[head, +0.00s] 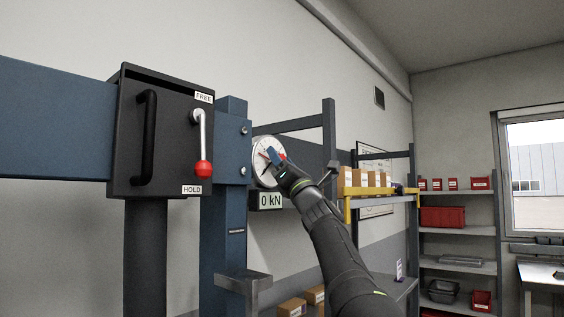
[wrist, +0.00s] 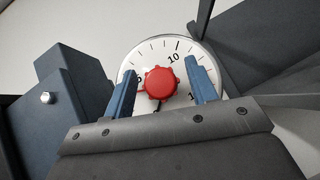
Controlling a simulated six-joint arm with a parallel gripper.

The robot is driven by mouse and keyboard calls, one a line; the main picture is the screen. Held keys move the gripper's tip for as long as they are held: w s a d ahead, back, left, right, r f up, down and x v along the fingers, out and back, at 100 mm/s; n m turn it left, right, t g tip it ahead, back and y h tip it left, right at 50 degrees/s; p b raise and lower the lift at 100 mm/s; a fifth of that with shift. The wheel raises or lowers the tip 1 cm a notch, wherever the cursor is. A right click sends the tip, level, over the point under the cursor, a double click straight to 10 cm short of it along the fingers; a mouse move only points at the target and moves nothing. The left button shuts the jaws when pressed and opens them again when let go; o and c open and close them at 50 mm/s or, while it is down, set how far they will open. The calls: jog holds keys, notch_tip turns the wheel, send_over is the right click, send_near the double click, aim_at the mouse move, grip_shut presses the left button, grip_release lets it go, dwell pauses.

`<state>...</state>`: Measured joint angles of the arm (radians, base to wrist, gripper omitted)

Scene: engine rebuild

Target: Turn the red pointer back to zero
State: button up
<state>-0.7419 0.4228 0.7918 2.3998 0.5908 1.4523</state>
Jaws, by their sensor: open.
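The round white dial gauge (head: 260,167) is on the side of the blue press column. My gripper (head: 274,155) is at its face and covers part of it. In the wrist view the dial (wrist: 150,52) has black ticks and numbers, with 10 near the top. A red lobed knob (wrist: 160,83) is at its centre. My gripper (wrist: 160,67) is open, with one blue finger on each side of the knob. Small gaps seem to show between the fingers and the knob.
A display (head: 270,200) reading 0 kN sits below the dial. A black box (head: 160,135) to the left carries a red-tipped lever (head: 203,168) down near HOLD. The blue column (head: 232,215) stands close beside the dial. A shelf with cartons (head: 360,180) is on the right.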

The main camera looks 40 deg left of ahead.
jog(key=c, duration=1)
jog(key=shift+o, duration=0.2)
jog(key=shift+n+g, duration=0.5)
jog(key=n+g, duration=0.5)
jog(key=n+g+y, duration=0.1)
jog(key=n+g, duration=0.4)
jog(key=shift+w+y, duration=0.1)
jog(key=shift+y, duration=0.2)
jog(key=shift+n+g+h, duration=0.85)
jog(key=shift+n+g, duration=1.1)
jog(key=shift+n, duration=0.45)
jog(key=shift+n+g+h, duration=0.85)
jog(key=shift+n+g, duration=1.1)
jog(key=shift+n, duration=0.45)
jog(key=shift+n+g+h, duration=0.3)
jog(key=shift+n, duration=0.1)
